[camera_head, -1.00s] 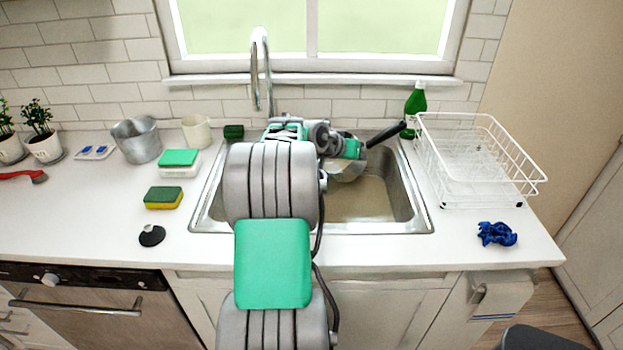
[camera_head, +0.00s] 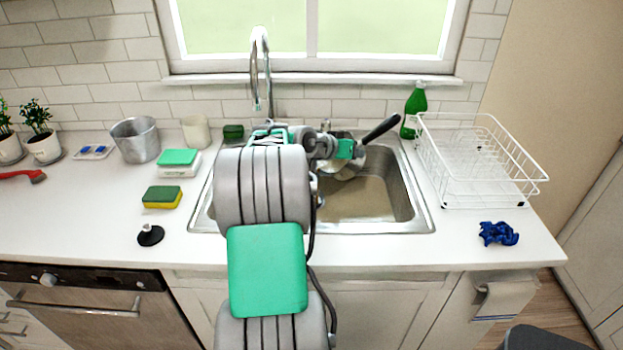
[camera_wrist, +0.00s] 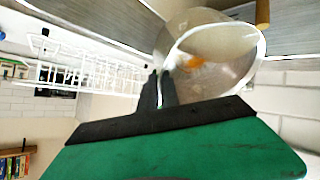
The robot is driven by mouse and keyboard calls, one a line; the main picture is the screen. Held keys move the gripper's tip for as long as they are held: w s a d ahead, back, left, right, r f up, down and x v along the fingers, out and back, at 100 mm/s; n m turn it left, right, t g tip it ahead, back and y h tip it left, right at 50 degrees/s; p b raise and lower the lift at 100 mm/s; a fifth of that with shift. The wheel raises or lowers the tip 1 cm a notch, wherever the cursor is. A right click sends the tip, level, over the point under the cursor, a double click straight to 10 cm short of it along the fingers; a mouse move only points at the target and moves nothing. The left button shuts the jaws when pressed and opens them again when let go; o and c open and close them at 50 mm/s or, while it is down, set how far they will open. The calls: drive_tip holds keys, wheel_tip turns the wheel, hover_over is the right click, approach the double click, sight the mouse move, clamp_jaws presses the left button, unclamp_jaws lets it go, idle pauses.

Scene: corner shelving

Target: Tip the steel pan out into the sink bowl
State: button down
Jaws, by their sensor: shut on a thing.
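The steel pan (camera_head: 345,168) is over the back of the sink bowl (camera_head: 368,205), partly hidden behind my arm. Its black handle (camera_head: 381,129) points up and to the right, so the pan looks tilted. My gripper (camera_head: 354,150) is at the pan in the head view, its fingertips hard to make out. In the wrist view my gripper's dark fingers (camera_wrist: 161,88) are shut on the edge of the pan (camera_wrist: 222,75). A blurred orange patch shows inside the pan; I cannot tell what it is. No contents show in the visible part of the bowl.
The faucet (camera_head: 262,75) stands behind the sink, left of the pan. A green bottle (camera_head: 414,110) and a white wire rack (camera_head: 480,165) are at the right. A sponge (camera_head: 162,197), a metal pot (camera_head: 136,140) and a white cup (camera_head: 196,132) are at the left.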

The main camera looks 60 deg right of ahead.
drive_tip(key=shift+w+a+r+n+g+h+b, duration=0.2)
drive_tip(key=shift+w+a+r+g+h+b, duration=0.35)
drive_tip(key=shift+h+b, duration=0.25)
drive_tip(key=shift+w+a+r+n+g+h+b, duration=0.2)
drive_tip(key=shift+w+a+r+g+h+b, duration=0.25)
drive_tip(key=shift+r+h+b, duration=0.35)
idle(1.1)
drive_tip(key=shift+a, duration=0.15)
drive_tip(key=shift+w+a+h+b, duration=0.25)
drive_tip(key=shift+h+b, duration=0.15)
drive_tip(key=shift+b, duration=0.25)
drive_tip(key=shift+r+g, duration=0.25)
drive_tip(key=shift+g, duration=0.05)
drive_tip(key=shift+a, duration=0.1)
drive_tip(key=shift+w+a+n+h+b, duration=0.1)
drive_tip(key=shift+n+h+b, duration=0.2)
drive_tip(key=shift+h, duration=0.1)
